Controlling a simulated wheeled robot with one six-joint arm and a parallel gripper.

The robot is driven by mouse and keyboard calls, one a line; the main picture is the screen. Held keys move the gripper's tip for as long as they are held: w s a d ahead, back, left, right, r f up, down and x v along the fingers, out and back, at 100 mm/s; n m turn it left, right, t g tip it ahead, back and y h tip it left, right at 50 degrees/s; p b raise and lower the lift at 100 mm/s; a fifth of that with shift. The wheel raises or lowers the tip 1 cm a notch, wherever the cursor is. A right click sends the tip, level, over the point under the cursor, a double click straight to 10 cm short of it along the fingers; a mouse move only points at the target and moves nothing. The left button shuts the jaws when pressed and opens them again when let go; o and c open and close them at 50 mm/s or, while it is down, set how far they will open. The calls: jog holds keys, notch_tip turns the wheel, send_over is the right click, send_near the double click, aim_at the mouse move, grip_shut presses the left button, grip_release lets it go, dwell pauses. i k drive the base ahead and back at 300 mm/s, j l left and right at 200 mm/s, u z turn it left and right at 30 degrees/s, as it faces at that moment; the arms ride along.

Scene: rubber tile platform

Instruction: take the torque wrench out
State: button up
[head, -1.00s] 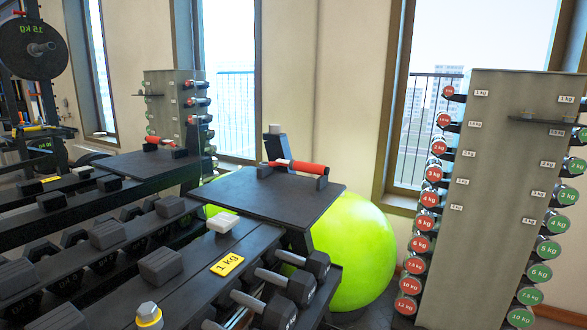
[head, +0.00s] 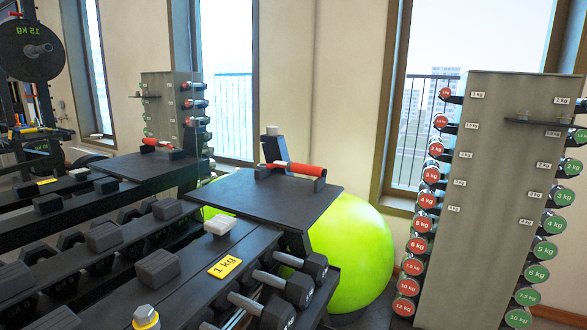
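A bar with a red grip and a pale end (head: 300,169), likely the torque wrench, lies across two black supports on a flat black platform (head: 250,200) at centre. The supports hold it near both ends. A dark upright post with a pale top (head: 272,143) stands just behind it. My gripper is not in view.
A white block (head: 220,224), a yellow 1 kg tag (head: 225,267) and dark blocks (head: 157,268) lie on the dumbbell rack in front. A green ball (head: 350,262) sits beside the platform. A grey dumbbell tower (head: 490,200) stands right. A similar red-gripped bar (head: 158,142) shows farther left.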

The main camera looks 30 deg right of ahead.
aim_at(309, 170)
jog(key=i+l, duration=0.15)
jog(key=l, duration=0.2)
jog(key=i+l, duration=0.2)
jog(key=l, duration=0.2)
jog(key=i+l, duration=0.15)
jog(key=l, duration=0.2)
jog(key=i+l, duration=0.15)
jog(key=l, duration=0.2)
jog(key=i+l, duration=0.2)
jog(key=l, duration=0.2)
jog(key=i+l, duration=0.15)
jog(key=l, duration=0.2)
